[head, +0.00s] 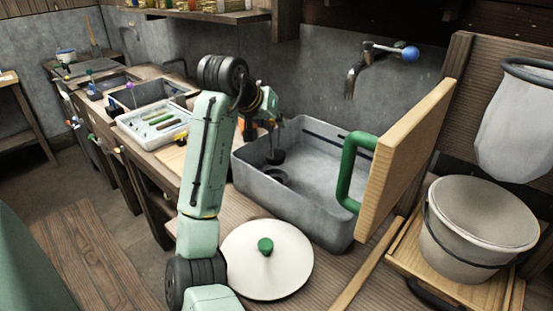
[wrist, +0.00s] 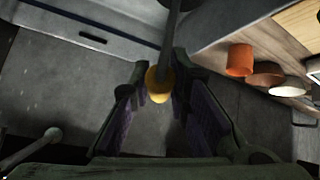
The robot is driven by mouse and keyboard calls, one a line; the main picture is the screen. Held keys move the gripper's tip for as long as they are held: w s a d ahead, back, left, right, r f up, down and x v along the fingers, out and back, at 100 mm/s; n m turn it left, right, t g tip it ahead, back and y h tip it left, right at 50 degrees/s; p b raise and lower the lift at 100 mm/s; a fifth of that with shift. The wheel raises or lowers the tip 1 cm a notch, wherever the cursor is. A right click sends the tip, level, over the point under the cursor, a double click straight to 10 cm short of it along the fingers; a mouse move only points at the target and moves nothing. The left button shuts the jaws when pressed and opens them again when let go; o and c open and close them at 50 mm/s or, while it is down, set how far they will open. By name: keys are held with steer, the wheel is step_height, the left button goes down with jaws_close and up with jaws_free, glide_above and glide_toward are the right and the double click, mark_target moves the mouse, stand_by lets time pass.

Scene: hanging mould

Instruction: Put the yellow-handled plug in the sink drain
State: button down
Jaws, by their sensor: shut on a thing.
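My gripper (head: 268,120) is over the left part of the grey sink (head: 335,200), pointing down. In the wrist view my gripper (wrist: 160,110) has its two fingers on either side of the yellow handle (wrist: 159,84) of the plug, shut on it. A dark stem runs from the handle. In the head view the dark plug (head: 276,157) hangs below the gripper, inside the sink. The drain (head: 277,177), a dark ring, shows just below it on the sink floor. The plug appears apart from the drain, but the exact gap is hard to tell.
A wooden board with a green handle (head: 352,165) stands at the sink's right side. A tap (head: 355,80) with a blue knob is on the wall above. A white lid (head: 266,262) with a green knob lies in front. A bucket (head: 475,225) stands at right.

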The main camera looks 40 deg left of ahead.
mark_target(275, 154)
steer(key=shift+w+f+b, duration=0.1)
steer(key=shift+f+b, duration=2.3)
steer(key=shift+f, duration=1.05)
steer(key=shift+f, duration=0.3)
steer(key=c, duration=1.5)
jaws_free()
steer(key=shift+r, duration=0.1)
steer(key=shift+r, duration=0.35)
steer(key=b+v, duration=0.1)
steer(key=v, duration=1)
steer(key=shift+s+d+r, duration=0.1)
steer(key=shift+s+r, duration=0.1)
steer(key=shift+s, duration=0.15)
